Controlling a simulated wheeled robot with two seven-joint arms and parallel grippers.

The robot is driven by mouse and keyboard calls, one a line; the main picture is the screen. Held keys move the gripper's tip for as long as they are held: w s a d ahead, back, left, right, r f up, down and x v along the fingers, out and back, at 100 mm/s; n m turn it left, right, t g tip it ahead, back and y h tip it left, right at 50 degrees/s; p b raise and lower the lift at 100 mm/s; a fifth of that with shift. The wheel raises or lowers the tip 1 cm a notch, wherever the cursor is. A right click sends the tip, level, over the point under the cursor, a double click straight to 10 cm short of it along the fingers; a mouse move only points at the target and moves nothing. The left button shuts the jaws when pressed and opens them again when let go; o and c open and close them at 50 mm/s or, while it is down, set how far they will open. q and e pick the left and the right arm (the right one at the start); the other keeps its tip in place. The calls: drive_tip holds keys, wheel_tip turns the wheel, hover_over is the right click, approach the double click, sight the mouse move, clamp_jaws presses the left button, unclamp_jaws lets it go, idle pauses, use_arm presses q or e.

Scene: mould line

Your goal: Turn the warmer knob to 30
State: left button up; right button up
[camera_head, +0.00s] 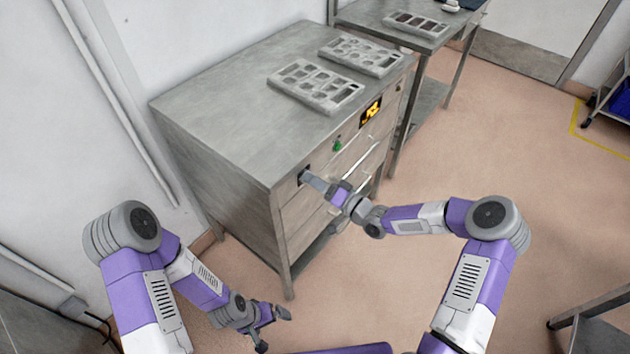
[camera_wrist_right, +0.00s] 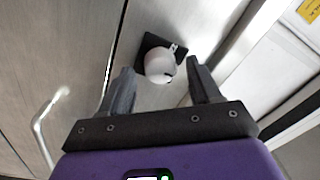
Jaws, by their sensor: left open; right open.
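The warmer (camera_head: 215,110) is a grey metal cabinet against the wall, with its control front facing right. Its knob (camera_wrist_right: 160,66) shows in the right wrist view as a pale round knob with a dark mark, on a black square plate (camera_wrist_right: 150,43). My right gripper (camera_wrist_right: 160,80) is open, with one finger on each side of the knob; I cannot tell whether either touches it. In the head view the right gripper (camera_head: 305,179) covers the knob at the front's near upper corner. My left gripper (camera_head: 272,328) is open and empty, low over the floor.
Two grey moulds (camera_head: 315,86) (camera_head: 361,56) lie on the warmer top. A green button (camera_head: 337,145) and a lit yellow display (camera_head: 370,110) sit farther along the front. Drawer handles (camera_head: 357,161) stick out below.

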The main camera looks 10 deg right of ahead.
drive_tip(key=p+v, duration=0.1)
drive_tip(key=v, duration=0.6)
idle(0.3)
drive_tip(key=s+a+f+m+g+h, duration=0.1)
drive_tip(key=s+a+f+g+h, duration=0.2)
drive_tip(key=f, duration=0.4)
drive_tip(key=s+a+f+g+h, duration=0.2)
drive_tip(key=s+f, duration=0.4)
drive_tip(key=f, duration=0.1)
drive_tip(key=s+d+f+g+h, duration=0.1)
drive_tip(key=s+f+g+h, duration=0.1)
drive_tip(key=s, duration=0.6)
drive_tip(key=s+d+f+g+h, duration=0.1)
drive_tip(key=s+f+g, duration=0.3)
drive_tip(key=s, duration=0.4)
drive_tip(key=shift+s+d+f+g+h+p, duration=0.25)
drive_tip(key=shift+s+g+h+p, duration=0.3)
drive_tip(key=shift+g, duration=0.25)
drive_tip(key=shift+w, duration=0.2)
